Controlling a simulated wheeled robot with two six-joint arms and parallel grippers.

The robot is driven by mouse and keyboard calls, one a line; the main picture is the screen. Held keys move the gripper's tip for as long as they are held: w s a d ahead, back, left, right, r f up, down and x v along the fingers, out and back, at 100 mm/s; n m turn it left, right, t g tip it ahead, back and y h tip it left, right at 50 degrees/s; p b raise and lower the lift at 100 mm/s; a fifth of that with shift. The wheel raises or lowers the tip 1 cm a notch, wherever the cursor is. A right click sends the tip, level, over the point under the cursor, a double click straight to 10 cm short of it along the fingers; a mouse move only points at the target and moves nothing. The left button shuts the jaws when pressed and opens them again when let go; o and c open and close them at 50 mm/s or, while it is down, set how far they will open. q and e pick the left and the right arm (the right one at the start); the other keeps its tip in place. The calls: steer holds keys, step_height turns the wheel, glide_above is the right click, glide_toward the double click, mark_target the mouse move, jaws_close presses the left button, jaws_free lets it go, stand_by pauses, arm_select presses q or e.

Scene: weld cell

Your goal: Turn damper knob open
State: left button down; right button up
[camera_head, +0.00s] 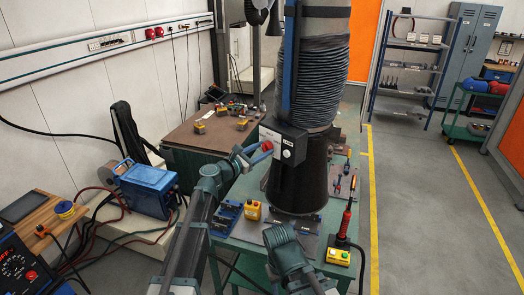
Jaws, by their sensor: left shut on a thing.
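The red damper knob (267,146) is on the left side of a dark control box (291,165) on the front of the fume extraction duct. My left gripper (261,152) reaches up to it from the left and is shut on it, with its fingers covering part of the knob. The exact angle of the knob is too small to tell. My right arm shows at the bottom centre in front of the table, but its gripper fingers cannot be made out.
The black ribbed duct (315,85) stands on the green welding table (255,235). Yellow button boxes (338,256) and a red-handled torch (346,220) are near its base. A blue welder (147,190) stands left. The floor at right is free.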

arm_select(q)
steer(key=m, duration=1.1)
steer(key=shift+m, duration=1.9)
steer(key=shift+c, duration=1.8)
jaws_free()
steer(key=v, duration=1.4)
steer(key=shift+d, duration=0.1)
